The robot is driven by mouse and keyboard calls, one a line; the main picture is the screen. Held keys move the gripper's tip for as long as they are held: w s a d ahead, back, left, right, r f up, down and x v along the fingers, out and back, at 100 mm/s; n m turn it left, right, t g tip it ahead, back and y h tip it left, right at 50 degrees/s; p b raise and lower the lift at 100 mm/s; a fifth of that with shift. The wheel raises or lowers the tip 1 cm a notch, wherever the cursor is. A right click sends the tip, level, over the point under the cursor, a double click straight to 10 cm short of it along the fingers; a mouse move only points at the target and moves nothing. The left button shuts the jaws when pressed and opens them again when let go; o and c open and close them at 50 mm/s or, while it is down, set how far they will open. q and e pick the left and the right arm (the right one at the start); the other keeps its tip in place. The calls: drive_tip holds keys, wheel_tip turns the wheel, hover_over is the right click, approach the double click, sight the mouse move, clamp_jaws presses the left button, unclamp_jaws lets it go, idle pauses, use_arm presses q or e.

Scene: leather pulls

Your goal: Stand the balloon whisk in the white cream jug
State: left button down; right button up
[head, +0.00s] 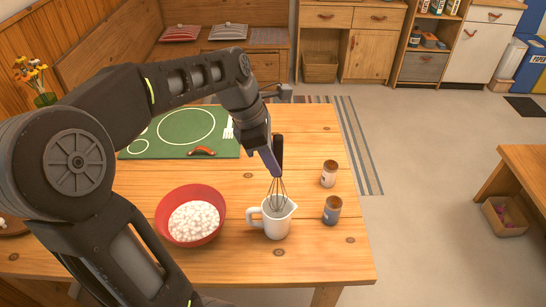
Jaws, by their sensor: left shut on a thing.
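The balloon whisk (278,188) has a dark handle and thin wire loops. It is roughly upright, with its wires at the mouth of the white cream jug (276,223). The lower ends of the wires seem to be inside the jug, but the jug wall hides them. The jug stands on the wooden table with its handle to the left. My left gripper (272,163) is shut on the whisk's handle, above the jug. My right gripper is not in view.
A red bowl of white pieces (193,218) stands left of the jug. Two small jars, one brown-lidded (329,174) and one blue-labelled (332,210), stand to its right. A green placemat (165,148) lies behind. The wooden table (300,262) is bare in front of the jug.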

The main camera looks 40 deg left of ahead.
use_arm(q)
drive_tip(key=shift+f+b, duration=1.15)
drive_tip(key=shift+f, duration=1.1)
drive_tip(key=c, duration=1.2)
unclamp_jaws()
drive_tip(key=shift+r, duration=0.1)
drive_tip(key=v, duration=0.7)
drive_tip(key=shift+r, duration=0.3)
drive_tip(key=shift+s+a, duration=0.1)
